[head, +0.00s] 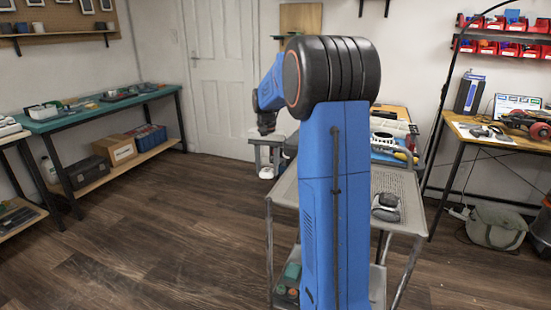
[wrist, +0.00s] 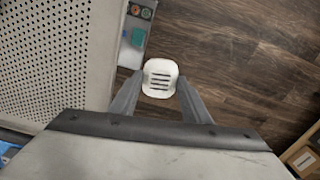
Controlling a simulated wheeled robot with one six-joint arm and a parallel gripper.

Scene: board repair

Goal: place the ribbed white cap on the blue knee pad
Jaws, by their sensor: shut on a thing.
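The ribbed white cap (wrist: 160,72) is between the two fingers of my gripper (wrist: 158,82) in the wrist view, with dark slots across its face. My gripper is shut on it and holds it over the wooden floor, just beyond the edge of the perforated cart top. In the head view my gripper (head: 266,158) hangs left of the cart, with the small white cap (head: 266,173) at its lower end. I cannot make out a blue knee pad for sure in either view; my arm hides part of the cart.
A workbench (head: 500,138) stands right, a green-topped bench (head: 90,113) left.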

